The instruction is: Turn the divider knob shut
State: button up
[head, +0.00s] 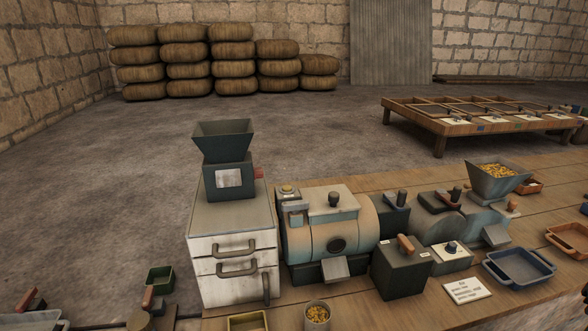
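No label in the head view tells which knob is the divider's, so I cannot be sure of it. A dark funnel-topped box (228,178) stands on a pale cabinet with drawers (232,270). A small red knob (259,173) sticks out of the right side of that box; whether it is open or shut is too small to tell. Another dark knob (334,199) stands on top of the tan and teal drum machine (325,232) to the right.
A hopper of yellow grain (497,180), a dark box with a brown handle (403,268), a blue tray (518,267) and a white sign (467,290) crowd the wooden bench. A cup of grain (317,316) stands at its front.

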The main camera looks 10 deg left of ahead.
aim_at(258, 172)
jog(key=z, duration=0.65)
jog(key=k, duration=1.35)
jog(key=u, duration=1.3)
jog(key=i, duration=1.05)
jog(key=u, duration=0.05)
